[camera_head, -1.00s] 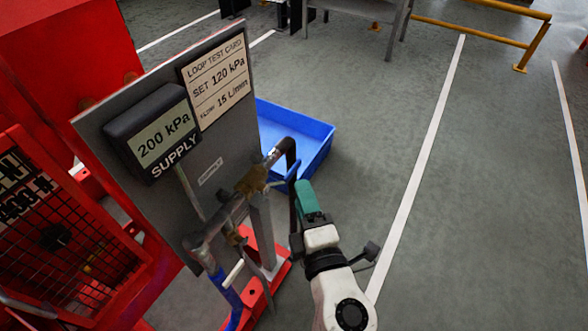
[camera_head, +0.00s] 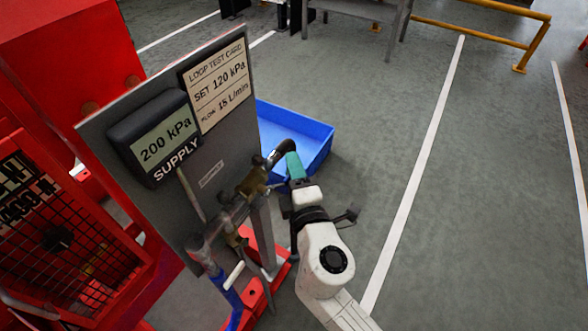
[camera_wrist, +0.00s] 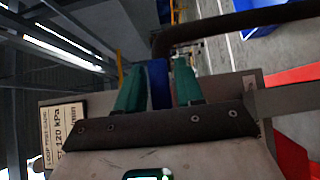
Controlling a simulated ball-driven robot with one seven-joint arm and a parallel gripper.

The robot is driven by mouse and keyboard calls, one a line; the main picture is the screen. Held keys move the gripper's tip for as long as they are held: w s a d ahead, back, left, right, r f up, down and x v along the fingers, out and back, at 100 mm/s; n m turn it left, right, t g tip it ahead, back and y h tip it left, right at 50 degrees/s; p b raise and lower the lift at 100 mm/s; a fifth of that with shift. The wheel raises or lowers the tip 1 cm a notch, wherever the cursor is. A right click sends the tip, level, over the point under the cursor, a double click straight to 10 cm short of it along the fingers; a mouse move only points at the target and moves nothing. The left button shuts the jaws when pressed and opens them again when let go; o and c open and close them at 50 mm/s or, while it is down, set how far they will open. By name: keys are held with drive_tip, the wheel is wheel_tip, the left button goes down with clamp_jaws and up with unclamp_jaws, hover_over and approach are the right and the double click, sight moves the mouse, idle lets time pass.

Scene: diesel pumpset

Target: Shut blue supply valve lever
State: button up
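The blue supply valve lever (camera_wrist: 158,84) shows in the wrist view between the two teal fingers of my gripper (camera_wrist: 158,88). Thin gaps seem to show beside it, and I see no firm grip. In the head view my gripper (camera_head: 293,167) is at the right end of the pipework, beside the brass valve body (camera_head: 254,184). It hides most of the lever there. The grey panel (camera_head: 215,185) carries a display (camera_head: 165,141) reading 200 kPa, labelled SUPPLY.
A loop test card (camera_head: 218,84) reads SET 120 kPa. A blue tray (camera_head: 315,150) lies on the floor behind the pipe. A white-handled valve (camera_head: 234,274) sits lower on the pipework. Red machinery (camera_head: 60,60) stands at left. The floor at right is clear.

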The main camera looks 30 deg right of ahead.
clamp_jaws()
